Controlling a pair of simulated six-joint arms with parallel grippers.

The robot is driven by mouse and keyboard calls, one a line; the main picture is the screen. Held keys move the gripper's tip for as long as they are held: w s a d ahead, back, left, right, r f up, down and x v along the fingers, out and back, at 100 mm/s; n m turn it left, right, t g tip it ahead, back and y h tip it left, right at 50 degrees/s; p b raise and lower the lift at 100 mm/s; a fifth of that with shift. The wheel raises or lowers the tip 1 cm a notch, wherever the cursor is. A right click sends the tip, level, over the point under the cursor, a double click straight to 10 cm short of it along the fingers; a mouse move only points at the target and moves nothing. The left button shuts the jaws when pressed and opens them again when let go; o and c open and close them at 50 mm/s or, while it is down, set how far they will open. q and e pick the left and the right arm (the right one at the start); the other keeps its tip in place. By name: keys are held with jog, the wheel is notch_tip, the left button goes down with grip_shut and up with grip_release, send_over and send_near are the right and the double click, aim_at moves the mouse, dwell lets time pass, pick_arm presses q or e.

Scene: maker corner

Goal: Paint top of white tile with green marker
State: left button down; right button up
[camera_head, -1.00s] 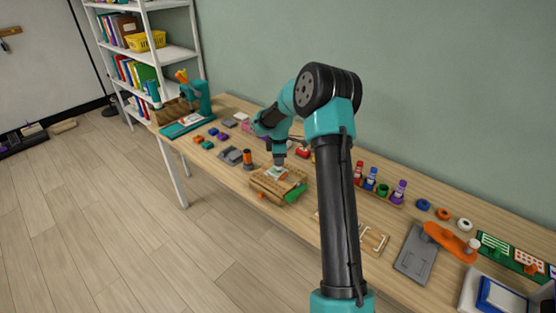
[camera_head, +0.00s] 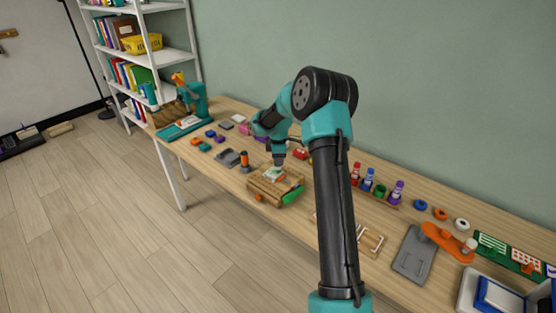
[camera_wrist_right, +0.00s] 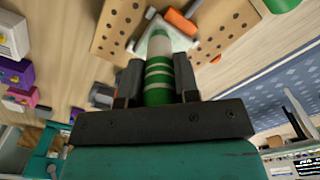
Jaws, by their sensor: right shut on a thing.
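My right gripper (camera_head: 279,160) is over the wooden block at the middle of the table. In the right wrist view the gripper (camera_wrist_right: 158,85) is shut on the green marker (camera_wrist_right: 158,82), which has white bands and a pale far end. The white tile (camera_head: 272,175) lies on the holed wooden block (camera_head: 262,190), with some green showing on it. The tile also shows behind the marker in the right wrist view (camera_wrist_right: 182,42). The marker's end is over the tile; I cannot tell whether it touches. My left gripper is not in view.
A green cylinder (camera_head: 293,196) sits at the block's right end. An orange-topped dark post (camera_head: 244,160) and a grey part (camera_head: 228,158) stand left of it. Coloured bottles (camera_head: 368,180) stand to the right. A grey plate (camera_head: 412,256) lies farther right.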

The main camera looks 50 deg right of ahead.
jog(key=shift+w, duration=0.65)
jog(key=shift+w, duration=0.15)
jog(key=shift+w+a, duration=0.1)
jog(key=shift+w, duration=0.35)
jog(key=shift+a, duration=0.1)
jog(key=shift+a, duration=0.55)
jog(key=shift+a, duration=0.1)
dwell(0.3)
jog(key=shift+a, duration=0.55)
jog(key=shift+s, duration=0.1)
